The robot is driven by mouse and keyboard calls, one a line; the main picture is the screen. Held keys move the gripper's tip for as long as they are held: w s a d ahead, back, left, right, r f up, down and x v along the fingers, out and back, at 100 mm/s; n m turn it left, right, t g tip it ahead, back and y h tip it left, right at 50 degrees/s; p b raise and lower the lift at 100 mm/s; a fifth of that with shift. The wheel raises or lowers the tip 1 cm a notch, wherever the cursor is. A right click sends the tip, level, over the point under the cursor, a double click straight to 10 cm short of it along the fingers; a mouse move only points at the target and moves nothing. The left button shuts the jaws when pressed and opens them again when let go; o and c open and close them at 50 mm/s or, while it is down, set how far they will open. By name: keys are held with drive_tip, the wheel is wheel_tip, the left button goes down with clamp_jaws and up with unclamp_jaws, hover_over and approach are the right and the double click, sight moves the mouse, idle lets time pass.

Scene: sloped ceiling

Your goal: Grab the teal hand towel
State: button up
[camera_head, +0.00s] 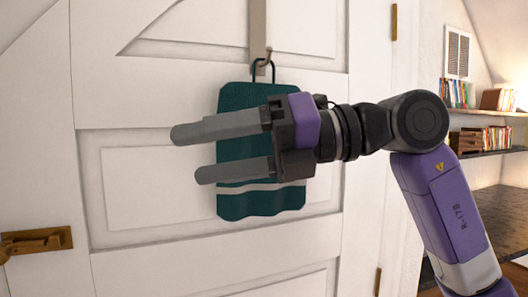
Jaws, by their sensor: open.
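The teal hand towel (245,202) hangs by a dark loop from a metal hook (263,62) on a white panelled door. It has a pale stripe near its lower edge. My gripper (190,155) is open, its two grey fingers pointing left. It is in front of the towel and hides its middle and part of its right side. The fingertips reach past the towel's left edge. I see no towel cloth held between the fingers, and I cannot tell whether they touch it.
The white door (130,180) fills the left and middle, with a brass handle (37,241) at lower left. Shelves (490,143) with books and a wooden crate stand at the right, beyond the door.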

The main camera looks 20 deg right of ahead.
drive_tip(key=w+d+r+m+t+h, duration=0.2)
drive_tip(key=w+d+r+t+h, duration=0.2)
drive_tip(key=d+r+h, duration=0.25)
drive_tip(key=m+t+h, duration=0.3)
drive_tip(key=t+h, duration=0.1)
drive_tip(key=h, duration=0.5)
approach(269, 58)
drive_tip(key=w, duration=0.4)
drive_tip(key=p+x, duration=0.1)
drive_tip(key=x, duration=0.1)
drive_tip(key=f+p+x, duration=0.1)
drive_tip(key=x, duration=0.2)
drive_tip(key=p+x, duration=0.1)
drive_tip(key=x, duration=0.1)
drive_tip(key=shift+s+d+f, duration=0.1)
drive_tip(key=shift+f, duration=0.2)
clamp_jaws()
